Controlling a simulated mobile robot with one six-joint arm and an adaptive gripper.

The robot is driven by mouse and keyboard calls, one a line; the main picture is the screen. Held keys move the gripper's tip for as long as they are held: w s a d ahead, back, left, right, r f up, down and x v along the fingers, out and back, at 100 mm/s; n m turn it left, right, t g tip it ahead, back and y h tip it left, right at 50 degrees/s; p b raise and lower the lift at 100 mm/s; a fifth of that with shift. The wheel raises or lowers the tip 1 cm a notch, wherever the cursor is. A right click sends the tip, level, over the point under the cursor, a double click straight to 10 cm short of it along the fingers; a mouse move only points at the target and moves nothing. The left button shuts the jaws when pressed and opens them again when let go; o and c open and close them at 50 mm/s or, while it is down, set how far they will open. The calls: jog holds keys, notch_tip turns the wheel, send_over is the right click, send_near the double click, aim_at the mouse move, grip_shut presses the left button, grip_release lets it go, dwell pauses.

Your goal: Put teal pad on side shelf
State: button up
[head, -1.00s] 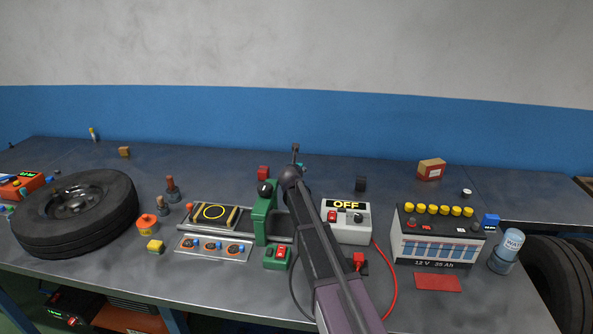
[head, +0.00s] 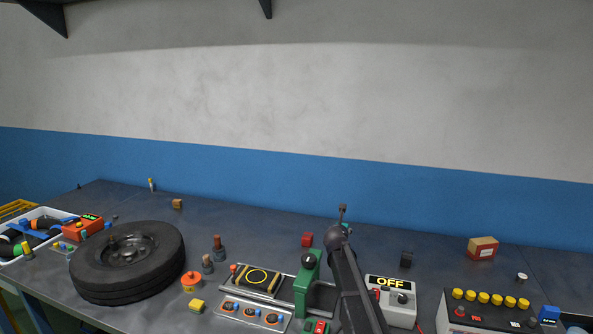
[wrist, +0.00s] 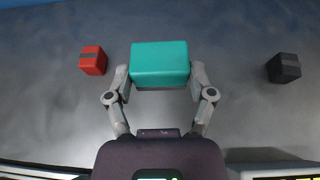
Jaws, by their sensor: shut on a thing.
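The teal pad (wrist: 160,64) is a rounded block in the middle of the wrist view. My gripper (wrist: 160,80) is shut on it, with one finger against each side. The pad does not show clearly in the head view, where my arm reaches over the bench and seems to hide it. I cannot tell whether the pad touches the bench. Two dark brackets (head: 265,8) show at the top edge of the head view, on the wall. The side shelf itself cannot be made out for sure.
A red block (wrist: 93,60) lies left of the pad and a black block (wrist: 284,68) lies right. On the bench are a green clamp (head: 307,284), an OFF switch box (head: 391,299), a battery (head: 487,317), a tyre (head: 126,262) and a white tray (head: 42,212) at far left.

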jog(key=shift+r, duration=0.25)
dwell(0.5)
